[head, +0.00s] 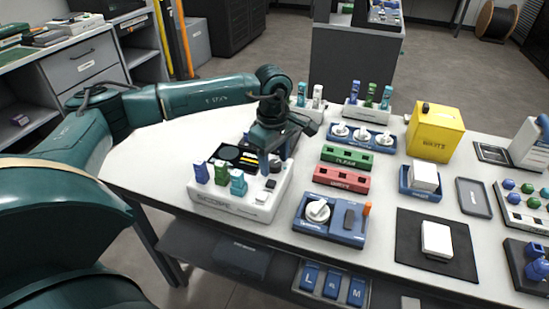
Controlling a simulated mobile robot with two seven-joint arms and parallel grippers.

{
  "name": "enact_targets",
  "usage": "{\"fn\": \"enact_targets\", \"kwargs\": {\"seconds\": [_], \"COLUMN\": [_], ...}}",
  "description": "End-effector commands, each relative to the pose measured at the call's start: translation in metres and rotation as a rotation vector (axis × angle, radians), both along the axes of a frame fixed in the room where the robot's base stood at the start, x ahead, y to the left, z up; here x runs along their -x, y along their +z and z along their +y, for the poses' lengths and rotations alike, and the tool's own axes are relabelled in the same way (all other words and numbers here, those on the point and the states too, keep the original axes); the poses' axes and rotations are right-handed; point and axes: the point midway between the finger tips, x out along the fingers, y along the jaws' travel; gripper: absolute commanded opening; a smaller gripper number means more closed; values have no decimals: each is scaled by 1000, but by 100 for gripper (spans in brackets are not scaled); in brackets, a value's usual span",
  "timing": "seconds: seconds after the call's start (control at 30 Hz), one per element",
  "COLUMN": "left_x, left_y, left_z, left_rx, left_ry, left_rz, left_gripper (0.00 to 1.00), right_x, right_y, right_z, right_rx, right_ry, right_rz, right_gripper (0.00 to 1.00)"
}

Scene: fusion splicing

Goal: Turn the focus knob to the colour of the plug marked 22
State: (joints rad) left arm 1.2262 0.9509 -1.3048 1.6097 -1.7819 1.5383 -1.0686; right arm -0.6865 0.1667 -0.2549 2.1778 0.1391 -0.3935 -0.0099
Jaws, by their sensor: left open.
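A white unit marked SCOPE (232,204) stands near the front of the white table. Blue, green and teal plugs (221,174) stand upright along its left front. My left gripper (267,170) is open and points down over the right part of this unit, close to a small dark part on its top. The gripper hides part of the unit, and I cannot tell whether it touches anything. A focus knob cannot be made out for certain. A blue box with one white knob (318,210) stands to the right. The marks on the plugs are too small to read.
Several plugs stand in holders (367,114) at the back. A blue box with white knobs (361,136), green (347,157) and red (341,179) blocks and a yellow box (434,132) are to the right. A black mat (411,254) carries a white block.

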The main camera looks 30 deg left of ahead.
Motion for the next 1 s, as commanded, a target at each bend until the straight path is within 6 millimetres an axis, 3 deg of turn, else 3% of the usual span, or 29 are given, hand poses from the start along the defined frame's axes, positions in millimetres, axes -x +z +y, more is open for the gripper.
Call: {"fn": "enact_targets", "kwargs": {"seconds": [0.27,0.8,1.0], "left_x": [0,0,0], "left_y": [-2,-1,-1], "left_z": [0,-1,-1], "left_rx": [0,1,1], "left_ry": [0,0,10], "left_rz": [0,0,0], "left_gripper": [51,8,6], "right_x": [-1,-2,-2], "right_y": [1,4,4], "right_z": [0,0,0], "right_rx": [0,-2,-2], "right_ry": [-1,-2,-1], "right_rz": [-3,-11,-11], "right_gripper": [36,36,36]}}
